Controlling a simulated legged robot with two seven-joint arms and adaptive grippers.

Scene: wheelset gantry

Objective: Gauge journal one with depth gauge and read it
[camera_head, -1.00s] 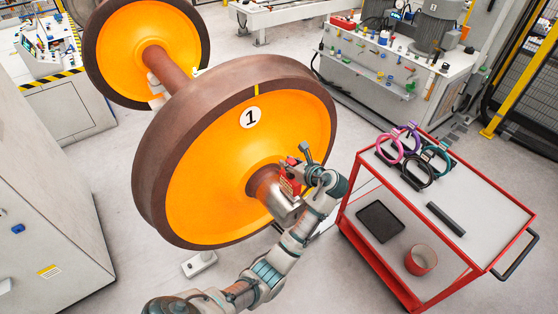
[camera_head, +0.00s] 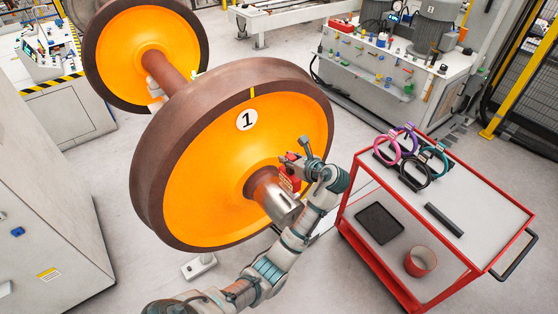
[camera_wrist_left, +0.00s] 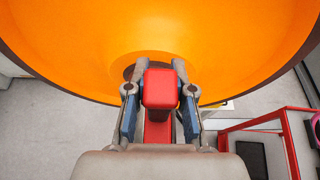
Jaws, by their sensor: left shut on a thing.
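The wheelset's near orange wheel (camera_head: 210,160) bears a round label "1". Its metal journal (camera_head: 275,196) sticks out from the hub. My left gripper (camera_head: 296,172) is beside the journal and shut on a red block-shaped tool, apparently the depth gauge (camera_head: 289,179). In the left wrist view the red gauge (camera_wrist_left: 160,90) sits between the two fingers (camera_wrist_left: 160,75), in front of the orange wheel face. The gauge hides most of the journal there. I cannot tell whether gauge and journal touch, and no reading is visible. My right gripper is not in view.
A red-framed cart (camera_head: 455,185) stands at the right, with several coloured rings (camera_head: 412,158), a black tray (camera_head: 380,222), a dark bar (camera_head: 444,219) and a red cup (camera_head: 420,261). A grey cabinet (camera_head: 45,210) stands at the left. A workbench (camera_head: 390,75) is behind.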

